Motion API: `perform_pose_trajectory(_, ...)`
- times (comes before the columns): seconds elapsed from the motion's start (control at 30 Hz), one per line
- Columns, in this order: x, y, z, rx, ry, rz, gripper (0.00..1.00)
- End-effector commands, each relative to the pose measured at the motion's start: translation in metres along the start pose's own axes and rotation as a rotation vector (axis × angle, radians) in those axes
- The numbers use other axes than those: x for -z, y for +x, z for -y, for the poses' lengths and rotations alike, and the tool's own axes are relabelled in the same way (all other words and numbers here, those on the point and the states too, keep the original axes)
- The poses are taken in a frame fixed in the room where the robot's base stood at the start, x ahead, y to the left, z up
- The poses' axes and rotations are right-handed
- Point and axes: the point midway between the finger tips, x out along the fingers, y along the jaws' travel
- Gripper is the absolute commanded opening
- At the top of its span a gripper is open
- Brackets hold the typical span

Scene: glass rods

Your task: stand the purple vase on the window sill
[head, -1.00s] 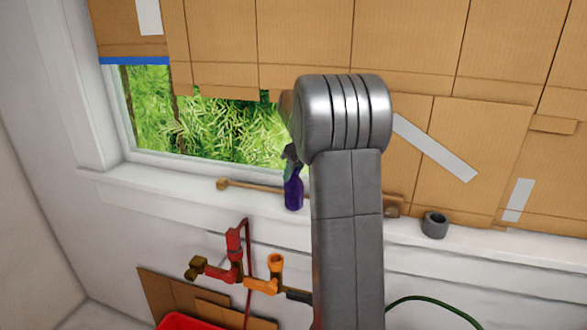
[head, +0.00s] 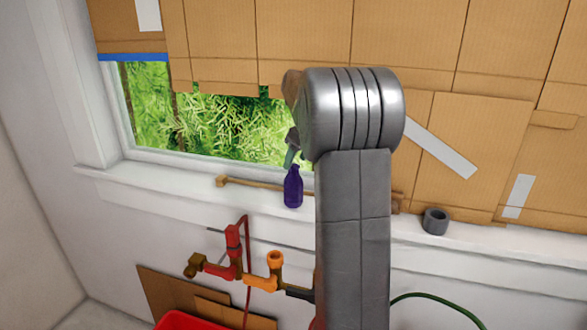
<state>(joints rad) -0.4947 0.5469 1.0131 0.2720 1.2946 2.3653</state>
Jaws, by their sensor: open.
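The purple vase (head: 293,188) is upright, with its base on the white window sill (head: 150,187) near the front edge. Its whole body shows in the head view. My gripper (head: 291,157) is just above the vase's neck, small and partly hidden by my arm. A greenish-grey finger shows there, and the jaws are open with nothing held. The vase appears free of the fingers, though the exact gap at the neck is hard to tell.
A wooden-handled tool (head: 250,184) lies along the sill behind the vase. A grey ring (head: 435,221) sits farther right. Red and orange pipe fittings (head: 238,265) are below the sill. Cardboard (head: 300,45) covers much of the window. The sill's left end is clear.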

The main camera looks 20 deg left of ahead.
Motion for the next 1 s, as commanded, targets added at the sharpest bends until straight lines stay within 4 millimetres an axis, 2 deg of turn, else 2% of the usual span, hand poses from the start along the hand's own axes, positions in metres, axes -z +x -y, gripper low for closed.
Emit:
perform_pose_trajectory(0.2, 0.000, -0.047, 0.001, 0.003, -0.001, 0.003, 0.55)
perform_pose_trajectory(0.4, 0.000, -0.073, 0.000, 0.001, -0.001, 0.001, 0.55)
perform_pose_trajectory(0.57, 0.000, -0.079, 0.000, 0.000, -0.001, 0.000, 0.55)
perform_pose_trajectory(1.0, 0.000, -0.079, 0.000, 0.000, -0.001, 0.000, 0.55)
